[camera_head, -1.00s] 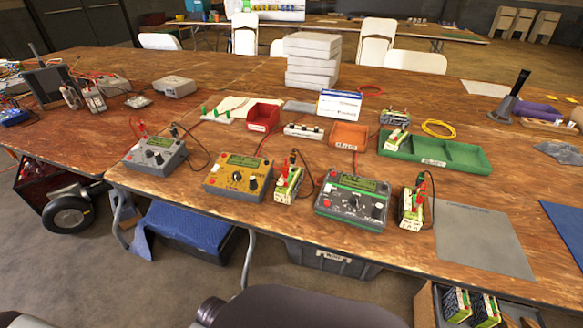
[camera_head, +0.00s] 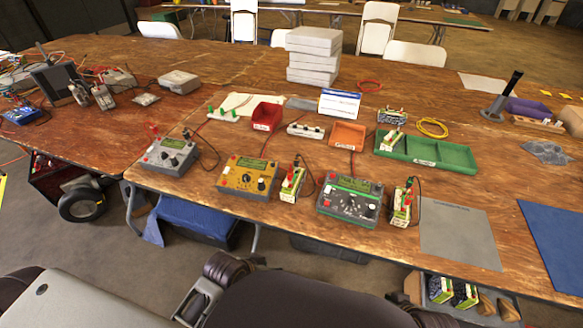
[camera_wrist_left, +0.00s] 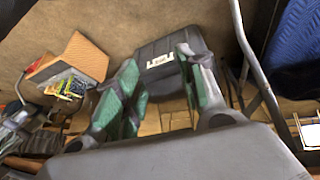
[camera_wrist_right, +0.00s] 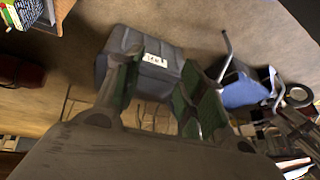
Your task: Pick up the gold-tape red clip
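I cannot make out gold tape on any red clip; the clips are too small. Red clip parts show on the battery pack (camera_head: 293,184) right of the gold charger (camera_head: 246,176) and on the pack (camera_head: 402,206) right of the green-trimmed charger (camera_head: 349,199). Red leads also rise behind the grey charger (camera_head: 170,156). My left gripper (camera_head: 196,302) is low in front of the table, away from these things; its fingers stand apart and empty in the left wrist view (camera_wrist_left: 160,95). My right gripper (camera_wrist_right: 165,95) is also open and empty, over the floor.
A red bin (camera_head: 267,117), an orange bin (camera_head: 347,135) and a green tray (camera_head: 440,153) stand behind the chargers. A grey mat (camera_head: 460,237) lies at the right front. A black crate (camera_wrist_left: 165,68) sits on the floor below. The table's front edge lies between my grippers and the chargers.

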